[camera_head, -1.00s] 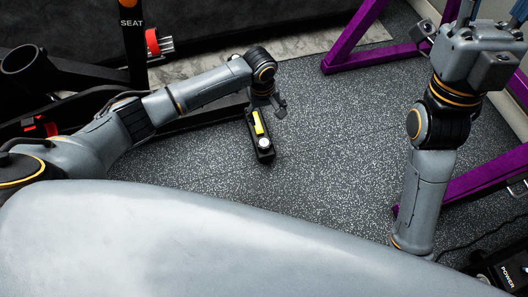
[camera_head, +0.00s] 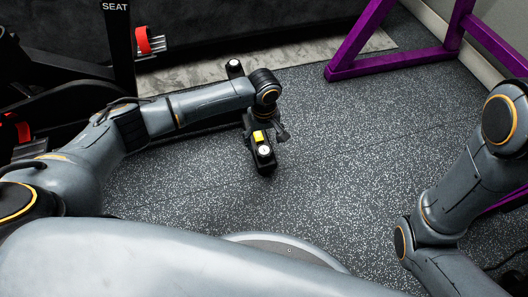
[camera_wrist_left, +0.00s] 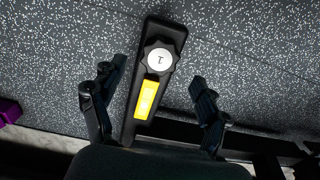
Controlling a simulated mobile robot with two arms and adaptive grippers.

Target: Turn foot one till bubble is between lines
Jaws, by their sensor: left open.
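Foot one is a black lobed knob with a white cap marked 1 (camera_wrist_left: 160,60); it also shows in the head view (camera_head: 264,151). It sits at the near end of a black bar (camera_wrist_left: 156,28). A yellow piece (camera_wrist_left: 147,99) lies on the bar beside the knob; it also shows in the head view (camera_head: 259,137). I cannot make out a bubble or lines. My left gripper (camera_wrist_left: 158,73) is open, its fingers apart on either side of the bar and not touching the knob. In the head view the left gripper (camera_head: 267,131) is partly hidden by my wrist. My right gripper is out of frame.
Another black knob with a light top (camera_head: 234,67) stands beyond my left arm. A black machine frame marked SEAT (camera_head: 120,40) is at the left. A purple frame (camera_head: 390,60) stands at the back right. The speckled floor (camera_head: 350,150) right of the bar is clear.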

